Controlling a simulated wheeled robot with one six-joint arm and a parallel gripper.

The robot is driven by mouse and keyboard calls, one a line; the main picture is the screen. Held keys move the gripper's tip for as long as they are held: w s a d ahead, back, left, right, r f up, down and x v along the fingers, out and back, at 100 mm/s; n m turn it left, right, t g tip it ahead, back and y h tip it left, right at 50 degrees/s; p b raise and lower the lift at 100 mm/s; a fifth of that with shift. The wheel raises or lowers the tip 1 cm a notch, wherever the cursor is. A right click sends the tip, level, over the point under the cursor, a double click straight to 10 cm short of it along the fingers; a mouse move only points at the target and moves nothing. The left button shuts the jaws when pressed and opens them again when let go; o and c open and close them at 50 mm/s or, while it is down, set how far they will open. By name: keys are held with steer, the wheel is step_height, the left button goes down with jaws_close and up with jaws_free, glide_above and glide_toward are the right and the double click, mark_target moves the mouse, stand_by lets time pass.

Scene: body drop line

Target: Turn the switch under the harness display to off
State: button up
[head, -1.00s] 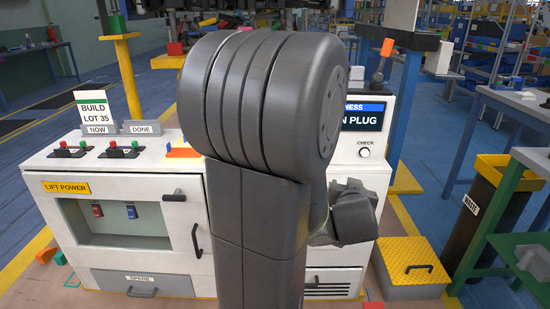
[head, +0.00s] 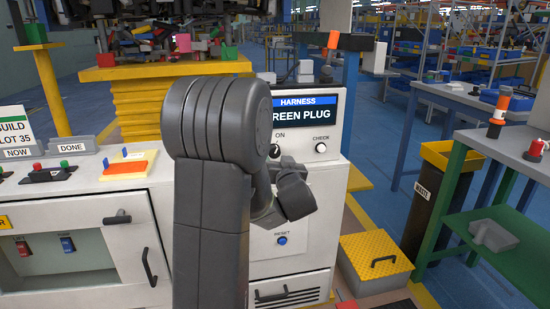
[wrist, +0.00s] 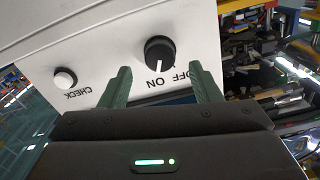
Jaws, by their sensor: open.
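The harness display (head: 305,112) is a dark screen with a blue band, and its visible text ends in "REEN PLUG". Below it, the switch (head: 273,151) is partly hidden by my arm in the head view. The wrist view shows the switch (wrist: 160,50) as a round black knob on the white panel, upside down. Its white mark points to the ON label (wrist: 155,83); the OFF label (wrist: 183,76) is to the right of ON. My gripper (wrist: 162,80) is open and empty, its green fingers to either side of the knob's line, apart from the knob.
A white CHECK button (head: 321,147) is right of the switch, and a blue RESET button (head: 282,240) is lower. A cabinet door (head: 105,250) with a handle is on the left.

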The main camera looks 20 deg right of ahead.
mark_target(275, 154)
steer(key=shift+x, duration=2.15)
steer(key=shift+c, duration=0.5)
steer(key=c, duration=0.9)
steer(key=shift+b, duration=0.3)
steer(key=shift+f+n+b, duration=0.1)
steer(key=shift+n+b, duration=0.2)
steer(key=shift+n, duration=0.1)
steer(key=n+b, duration=0.3)
steer(key=shift+a+f+n, duration=0.1)
steer(key=shift+f+n, duration=0.05)
steer(key=shift+n, duration=0.15)
steer(key=n+b, duration=0.3)
steer(key=n, duration=0.2)
steer(key=shift+b, duration=0.35)
steer(key=shift+n, duration=0.4)
